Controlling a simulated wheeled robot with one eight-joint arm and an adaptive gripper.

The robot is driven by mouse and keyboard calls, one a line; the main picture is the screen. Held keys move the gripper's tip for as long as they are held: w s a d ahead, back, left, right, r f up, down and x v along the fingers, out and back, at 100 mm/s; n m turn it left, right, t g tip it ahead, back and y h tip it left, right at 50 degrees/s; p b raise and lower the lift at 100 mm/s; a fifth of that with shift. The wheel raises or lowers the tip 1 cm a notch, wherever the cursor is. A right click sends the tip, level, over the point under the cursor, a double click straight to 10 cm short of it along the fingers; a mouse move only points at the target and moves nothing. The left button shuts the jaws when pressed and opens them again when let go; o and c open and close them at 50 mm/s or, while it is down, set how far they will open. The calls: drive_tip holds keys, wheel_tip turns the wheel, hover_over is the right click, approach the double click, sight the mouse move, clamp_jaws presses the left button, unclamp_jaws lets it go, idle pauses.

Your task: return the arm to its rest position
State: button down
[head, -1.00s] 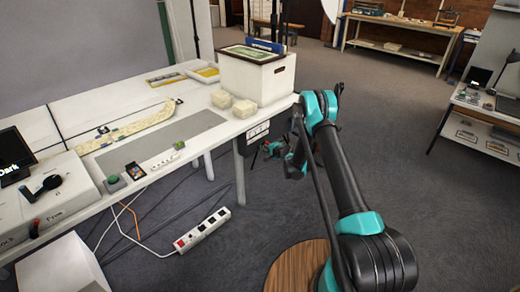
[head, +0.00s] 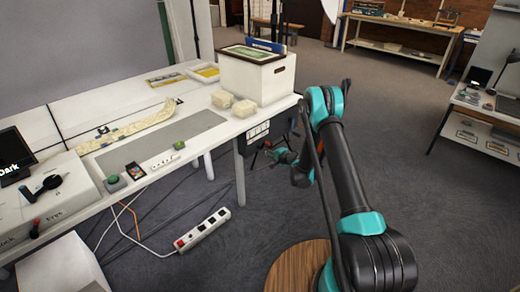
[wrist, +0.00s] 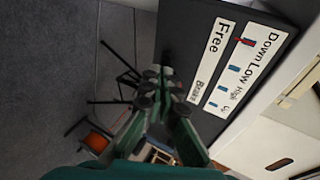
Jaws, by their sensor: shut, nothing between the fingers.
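My arm (head: 350,175), black with teal joints, stands right of the white table, its elbow near the table's right corner. The forearm hangs down beyond the elbow. My gripper (head: 266,147) is small and partly hard to make out in the head view, below the tabletop's level by the table's right end. In the wrist view my gripper (wrist: 158,82) is shut and empty, with dark green fingers. Past it is a dark panel (wrist: 185,60) with white label strips reading "Down Low High" and "Free Brake".
A power strip (head: 202,230) and cables lie on the floor. A round wooden top (head: 290,268) is by my arm's base.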

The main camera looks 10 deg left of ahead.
drive_tip(key=s+d+r+n+g+h, duration=0.1)
drive_tip(key=s+d+r+n, duration=0.1)
drive_tip(key=s+d+r, duration=0.45)
drive_tip(key=s+d+r+n+g+h, duration=0.15)
drive_tip(key=s+r, duration=0.25)
drive_tip(key=r, duration=0.5)
drive_tip(key=s+d+r+n+h, duration=0.1)
drive_tip(key=s+d+r+n, duration=0.1)
drive_tip(key=s+d+r, duration=0.4)
drive_tip(key=s+d+r+n+g+h, duration=0.1)
drive_tip(key=s+d, duration=0.3)
drive_tip(key=s, duration=0.7)
drive_tip(key=s+d+r+n+g+h, duration=0.1)
drive_tip(key=s+d, duration=0.3)
drive_tip(key=s, duration=0.7)
drive_tip(key=s+d+r+n+g+h, duration=0.1)
drive_tip(key=s+d+n+h, duration=0.1)
drive_tip(key=s, duration=0.9)
drive_tip(key=shift+d+n+h, duration=0.35)
drive_tip(key=shift+d+h, duration=0.1)
drive_tip(key=shift+d, duration=0.5)
